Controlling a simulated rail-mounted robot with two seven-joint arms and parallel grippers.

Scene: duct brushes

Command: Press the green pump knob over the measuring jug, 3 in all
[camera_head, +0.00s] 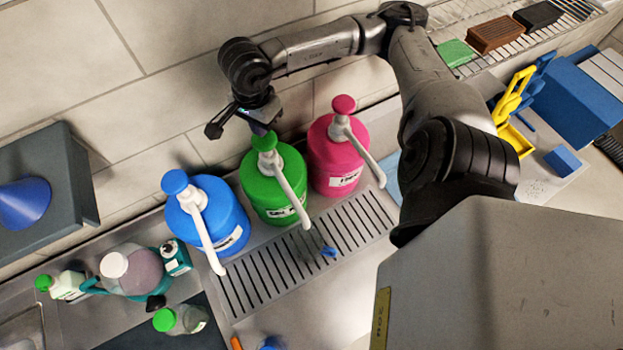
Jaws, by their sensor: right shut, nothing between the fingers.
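The green pump bottle (275,192) stands upright between a blue one and a pink one, at the back of a slotted drain grate. Its green knob (265,142) sits on top, and its white spout points down and right over the grate. My right gripper (260,129) is shut and empty, right at the green knob; I cannot tell whether it touches it. I cannot make out a measuring jug under the green spout; only bare slots and a small blue item (328,252) show there. My left gripper is not in view.
The blue pump bottle (212,222) and pink pump bottle (338,165) stand close on either side. The drain grate (262,285) lies in front. Several small bottles crowd the lower left, including a white-capped one (140,270). A wire shelf (480,30) holds blocks at the upper right.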

